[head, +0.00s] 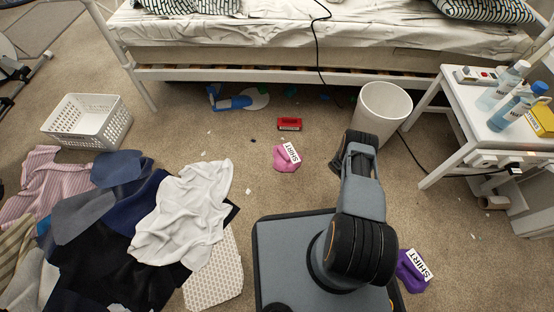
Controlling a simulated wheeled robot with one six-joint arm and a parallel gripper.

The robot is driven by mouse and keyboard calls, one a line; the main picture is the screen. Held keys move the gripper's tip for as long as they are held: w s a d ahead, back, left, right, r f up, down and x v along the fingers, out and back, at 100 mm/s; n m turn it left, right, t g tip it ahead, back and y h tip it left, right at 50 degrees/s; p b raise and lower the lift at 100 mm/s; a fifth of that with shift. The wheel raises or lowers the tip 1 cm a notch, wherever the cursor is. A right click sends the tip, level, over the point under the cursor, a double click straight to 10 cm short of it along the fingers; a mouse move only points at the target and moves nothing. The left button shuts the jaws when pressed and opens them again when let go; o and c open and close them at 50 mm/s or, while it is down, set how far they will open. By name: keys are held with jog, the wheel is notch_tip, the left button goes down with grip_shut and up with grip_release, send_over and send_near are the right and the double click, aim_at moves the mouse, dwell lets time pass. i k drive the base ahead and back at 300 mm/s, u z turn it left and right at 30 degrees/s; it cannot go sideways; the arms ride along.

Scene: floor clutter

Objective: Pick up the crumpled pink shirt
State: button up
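The crumpled pink shirt (282,162) lies on the carpet in the middle of the head view. It is a small pink bundle with a white label reading SHIRT on it. It lies to the left of my folded arm, with a clear gap between them, and nothing covers it. My arm rises from my base at the bottom centre. No gripper fingers can be made out in this view.
A red box (289,124) lies just behind the shirt. A white bin (384,110) stands to the right, near a white side table (462,118). A purple bundle labelled SHIRT (408,274) lies lower right. A clothes pile (180,215) and white basket (82,128) are left.

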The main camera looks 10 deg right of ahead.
aim_at(286, 158)
jog(key=u, duration=1.45)
jog(key=i, duration=2.1)
jog(key=z, duration=1.75)
